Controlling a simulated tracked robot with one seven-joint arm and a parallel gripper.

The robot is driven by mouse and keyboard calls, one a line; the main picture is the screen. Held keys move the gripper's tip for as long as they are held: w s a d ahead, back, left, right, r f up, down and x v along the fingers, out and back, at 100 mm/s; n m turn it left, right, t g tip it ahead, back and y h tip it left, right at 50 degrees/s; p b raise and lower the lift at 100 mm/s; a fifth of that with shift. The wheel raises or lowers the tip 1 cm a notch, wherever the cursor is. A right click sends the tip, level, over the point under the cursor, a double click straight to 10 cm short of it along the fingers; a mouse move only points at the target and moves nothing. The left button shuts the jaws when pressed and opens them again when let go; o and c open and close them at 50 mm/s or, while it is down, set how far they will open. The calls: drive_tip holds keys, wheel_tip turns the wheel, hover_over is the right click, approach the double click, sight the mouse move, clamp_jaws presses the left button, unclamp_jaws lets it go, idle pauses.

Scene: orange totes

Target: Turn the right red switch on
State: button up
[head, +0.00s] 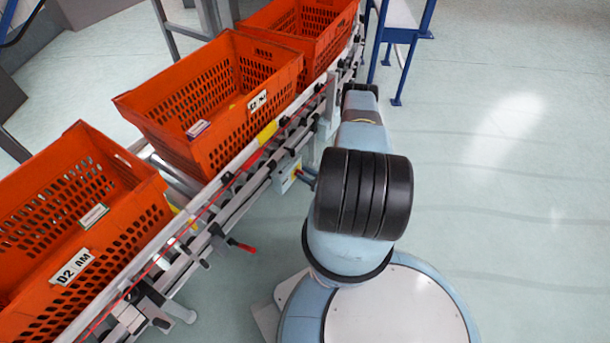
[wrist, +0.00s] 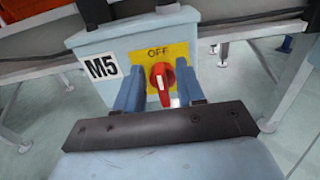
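A red rotary switch (wrist: 162,82) sits on a yellow plate (wrist: 150,58) marked OFF, on the front of a pale grey box labelled M5 (wrist: 100,45). The wrist view shows it between the two blue fingers of my gripper (wrist: 160,88). The fingers are apart, one on each side of the knob, with yellow showing beside the left finger. I cannot tell whether the right finger touches it. The head view shows the box (head: 283,178) on the side of the conveyor; my arm partly covers that spot and hides most of the gripper.
Orange totes (head: 150,105) stand in a row on the conveyor (head: 235,195). A red-tipped handle (head: 243,246) sticks out from the rail lower down. A blue-legged stand (head: 412,50) is at the back. The floor on the right is clear.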

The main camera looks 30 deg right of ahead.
sight(299, 168)
clamp_jaws()
idle(0.3)
drive_tip(key=shift+d+m, duration=0.1)
drive_tip(key=shift+m, duration=0.2)
drive_tip(key=m, duration=0.3)
drive_tip(key=shift+w+d, duration=0.25)
drive_tip(key=shift+d, duration=0.1)
drive_tip(key=m, duration=0.4)
drive_tip(key=shift+w+d+f+m, duration=0.15)
drive_tip(key=shift+d+f+m, duration=0.05)
drive_tip(key=shift+d+m, duration=0.2)
drive_tip(key=m, duration=0.5)
drive_tip(key=shift+w+d+f, duration=0.15)
drive_tip(key=shift+d+f, duration=0.1)
drive_tip(key=shift+f, duration=0.15)
drive_tip(key=shift+d+f+m, duration=0.1)
drive_tip(key=shift+f+m, duration=0.1)
drive_tip(key=shift+m, duration=0.9)
drive_tip(key=shift+f+m, duration=0.15)
drive_tip(key=shift+m, duration=0.95)
